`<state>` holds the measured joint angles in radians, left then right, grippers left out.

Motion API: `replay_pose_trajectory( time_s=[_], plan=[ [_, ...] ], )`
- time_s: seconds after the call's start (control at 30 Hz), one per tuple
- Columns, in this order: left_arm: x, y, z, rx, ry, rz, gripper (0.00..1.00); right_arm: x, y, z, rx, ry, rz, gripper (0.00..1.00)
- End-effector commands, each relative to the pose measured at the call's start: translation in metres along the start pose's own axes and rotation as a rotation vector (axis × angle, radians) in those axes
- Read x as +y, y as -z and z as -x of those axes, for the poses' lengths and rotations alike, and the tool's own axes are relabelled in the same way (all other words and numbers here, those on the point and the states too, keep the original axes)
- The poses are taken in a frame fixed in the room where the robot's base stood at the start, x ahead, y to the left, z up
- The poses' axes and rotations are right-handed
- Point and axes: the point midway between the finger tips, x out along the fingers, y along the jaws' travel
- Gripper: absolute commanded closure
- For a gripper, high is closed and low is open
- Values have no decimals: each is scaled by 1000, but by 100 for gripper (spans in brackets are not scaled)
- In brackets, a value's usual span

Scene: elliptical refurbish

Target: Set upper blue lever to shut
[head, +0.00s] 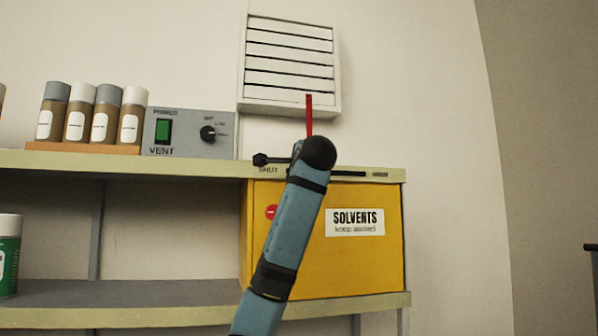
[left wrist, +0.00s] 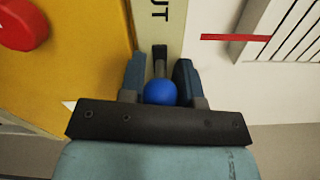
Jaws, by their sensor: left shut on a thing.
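A blue ball knob (left wrist: 160,92) on a short dark stem sits between the two fingers of my left gripper (left wrist: 160,78) in the left wrist view. The gripper is shut on this blue lever. In the head view my left arm covers the knob; the gripper (head: 297,152) is mostly hidden behind my dark wrist joint. It is at the pale upper shelf edge (head: 386,174), just right of the SHUT lettering (head: 268,170). A dark slot (head: 345,174) runs right from the wrist toward a small label too blurred to read. My right gripper is out of view.
A yellow solvents cabinet (head: 350,270) with a red round knob (head: 271,212) is below the edge. A red strip (head: 309,115) hangs at the white wall vent (head: 290,65). A grey vent control box (head: 188,134) and several bottles (head: 92,112) stand left on the shelf.

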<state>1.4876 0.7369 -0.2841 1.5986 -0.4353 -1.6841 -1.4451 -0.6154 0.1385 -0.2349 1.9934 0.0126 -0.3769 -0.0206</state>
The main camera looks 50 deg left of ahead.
Motion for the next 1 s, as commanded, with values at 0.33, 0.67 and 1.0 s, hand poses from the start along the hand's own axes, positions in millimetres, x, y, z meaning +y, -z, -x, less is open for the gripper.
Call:
replay_pose_trajectory(
  time_s=[0.33,0.67,1.0],
  plan=[
    [1,0,0,-2,-2,0,44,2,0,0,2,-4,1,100],
    [2,0,26,1,1,2,44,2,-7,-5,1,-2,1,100],
    [2,-1,104,0,1,4,44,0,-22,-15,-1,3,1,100]
  ],
)
